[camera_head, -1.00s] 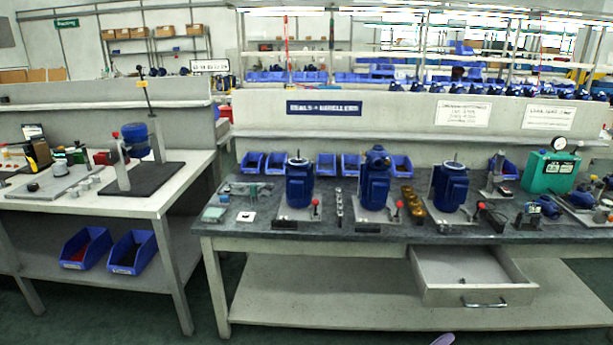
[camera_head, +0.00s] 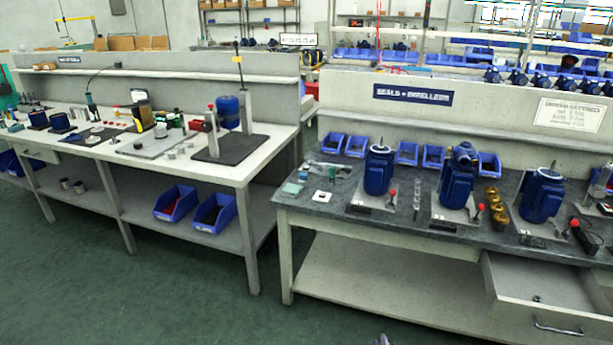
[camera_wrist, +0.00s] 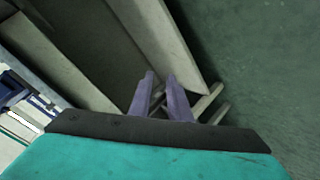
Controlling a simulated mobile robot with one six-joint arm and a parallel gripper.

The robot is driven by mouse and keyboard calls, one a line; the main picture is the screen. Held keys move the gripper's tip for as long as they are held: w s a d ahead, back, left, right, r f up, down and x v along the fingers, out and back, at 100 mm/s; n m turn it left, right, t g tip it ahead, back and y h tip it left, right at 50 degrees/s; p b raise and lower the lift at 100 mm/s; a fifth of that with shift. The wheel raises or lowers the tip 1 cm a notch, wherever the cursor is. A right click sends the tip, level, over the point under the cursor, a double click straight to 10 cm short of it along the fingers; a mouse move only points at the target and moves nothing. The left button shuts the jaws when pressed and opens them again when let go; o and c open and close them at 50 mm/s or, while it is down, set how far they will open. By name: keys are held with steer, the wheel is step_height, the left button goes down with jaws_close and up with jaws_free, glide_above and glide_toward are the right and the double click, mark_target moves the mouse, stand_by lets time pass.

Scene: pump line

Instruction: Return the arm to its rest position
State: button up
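My gripper (camera_wrist: 161,76) shows in the wrist view as two purple fingers in front of a dark band and a teal housing. The fingers stand apart with a gap between them, and nothing is held. Pale bench legs and boards and green floor lie beyond the fingertips. In the head view, only a small greyish tip (camera_head: 382,340) shows at the bottom edge, probably my gripper. The rest of my arm is out of that view.
The right workbench (camera_head: 335,212) carries several blue pumps. Its drawer (camera_head: 540,282) stands open over the front edge. The left bench (camera_head: 225,172) holds tools and a press-like stand, with blue bins (camera_head: 175,203) on its lower shelf. Green floor (camera_head: 150,300) is clear in front.

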steer(key=s+a+f+g+y+p, duration=0.1)
steer(key=s+a+f+g+y, duration=0.3)
steer(key=s+a+f+g, duration=0.7)
steer(key=s+d+r+m+g+h, duration=0.1)
steer(key=s+m+g, duration=0.5)
steer(key=s, duration=1.5)
steer(key=shift+s+d+r+m, duration=0.35)
steer(key=shift+d+r, duration=0.1)
steer(key=shift+d, duration=0.45)
